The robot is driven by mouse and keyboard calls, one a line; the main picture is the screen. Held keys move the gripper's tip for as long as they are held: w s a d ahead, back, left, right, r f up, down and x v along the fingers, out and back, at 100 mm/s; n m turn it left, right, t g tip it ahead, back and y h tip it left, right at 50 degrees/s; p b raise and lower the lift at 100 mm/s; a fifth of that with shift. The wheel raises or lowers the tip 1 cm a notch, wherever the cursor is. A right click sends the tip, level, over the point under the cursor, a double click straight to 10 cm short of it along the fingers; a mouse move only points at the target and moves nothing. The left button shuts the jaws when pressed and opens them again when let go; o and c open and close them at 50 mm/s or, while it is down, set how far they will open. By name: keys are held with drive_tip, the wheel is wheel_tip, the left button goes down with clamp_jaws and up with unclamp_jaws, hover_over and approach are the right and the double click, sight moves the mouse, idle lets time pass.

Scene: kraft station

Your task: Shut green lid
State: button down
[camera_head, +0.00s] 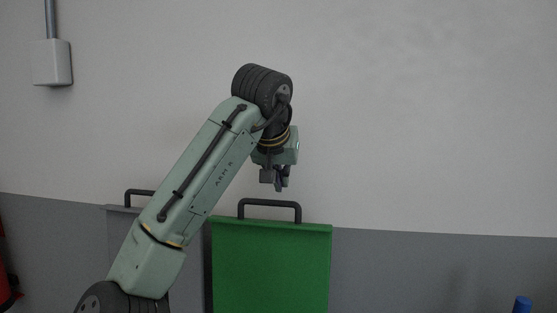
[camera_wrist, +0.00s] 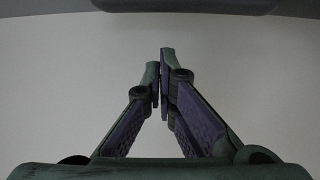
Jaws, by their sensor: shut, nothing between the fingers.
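The green lid (camera_head: 271,265) stands upright against the wall in the head view, with a black bar handle (camera_head: 269,203) along its top edge. Its lower part runs out of the picture. My gripper (camera_head: 280,187) points down just above the handle in the picture; I cannot tell how far apart they are in depth. In the wrist view my gripper (camera_wrist: 160,75) is shut, its fingertips together with nothing between them. The lid cannot be made out for certain in the wrist view.
A grey lid (camera_head: 121,225) with a black handle (camera_head: 138,193) stands left of the green one, partly behind my arm. A grey box (camera_head: 52,62) with a conduit is on the wall. A blue object (camera_head: 522,305) shows at lower right. Red objects (camera_head: 5,285) show at the left edge.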

drive_tip(key=s, duration=0.1)
drive_tip(key=s+f, duration=0.1)
drive_tip(key=p, duration=0.1)
drive_tip(key=shift+s+a+f, duration=0.25)
drive_tip(key=shift+s+a, duration=0.05)
drive_tip(key=shift+s, duration=0.1)
drive_tip(key=shift+s, duration=0.1)
